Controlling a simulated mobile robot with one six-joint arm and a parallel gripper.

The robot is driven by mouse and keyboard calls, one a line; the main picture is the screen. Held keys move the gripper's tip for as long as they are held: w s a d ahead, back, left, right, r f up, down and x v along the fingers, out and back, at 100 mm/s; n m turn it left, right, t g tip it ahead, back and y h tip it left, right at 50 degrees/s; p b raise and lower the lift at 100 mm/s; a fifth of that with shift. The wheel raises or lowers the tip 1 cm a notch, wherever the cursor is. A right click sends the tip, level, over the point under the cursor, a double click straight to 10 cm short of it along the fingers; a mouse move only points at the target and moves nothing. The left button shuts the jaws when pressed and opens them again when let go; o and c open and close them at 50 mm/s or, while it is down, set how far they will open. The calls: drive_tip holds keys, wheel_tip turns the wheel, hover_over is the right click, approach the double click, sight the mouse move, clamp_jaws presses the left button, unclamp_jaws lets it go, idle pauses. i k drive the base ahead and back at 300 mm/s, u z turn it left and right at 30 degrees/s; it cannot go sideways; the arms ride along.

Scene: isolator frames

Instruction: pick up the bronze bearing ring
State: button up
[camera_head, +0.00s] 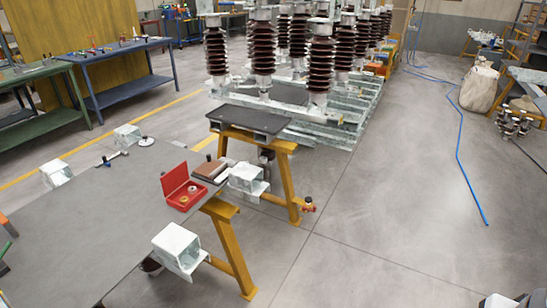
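A small open red case (177,181) sits near the right edge of the large grey table (95,220) at left. Inside it lie small ring-like pieces. One is bronze or gold coloured and looks like the bronze bearing ring (184,200). Another small, similar piece (193,188) lies just behind it. They are too small to tell apart with certainty. My gripper does not show in this view.
Brown and dark flat blocks (209,171) lie beside the case. Brown ribbed insulators (320,62) stand behind. The floor at right is open, crossed by a blue hose (461,150).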

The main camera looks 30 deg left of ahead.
sight(183, 200)
drive_tip(key=u, duration=0.05)
drive_tip(key=i, duration=1.35)
drive_tip(key=u, duration=2.6)
drive_tip(key=i, duration=1.65)
